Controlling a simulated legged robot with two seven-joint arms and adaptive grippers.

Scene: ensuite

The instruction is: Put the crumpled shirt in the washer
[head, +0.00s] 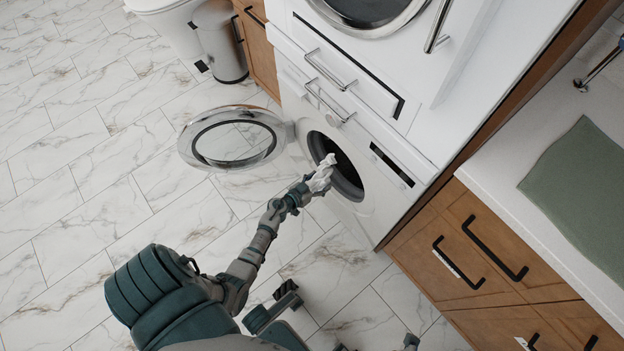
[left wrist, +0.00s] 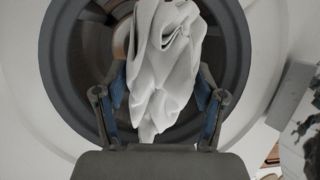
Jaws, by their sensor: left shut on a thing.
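The crumpled shirt (head: 322,173) is a white-grey bundle of folded cloth at the mouth of the front-loading washer (head: 357,212). The washer's round glass door (head: 232,138) is swung wide open to the left. My left gripper (head: 308,188) is shut on the shirt in front of the dark drum opening (head: 345,176). In the left wrist view the shirt (left wrist: 165,65) bulges up between the two fingers (left wrist: 161,92), against the round drum opening (left wrist: 85,70). How deep the shirt reaches into the drum is hard to tell.
A second white machine (head: 400,50) stands above the washer, with a drawer and bar handles (head: 330,70) between. Wooden drawers (head: 470,250) and a counter with a green mat (head: 585,190) are on the right. A bin (head: 218,45) stands at the top. The marble-tiled floor at left is clear.

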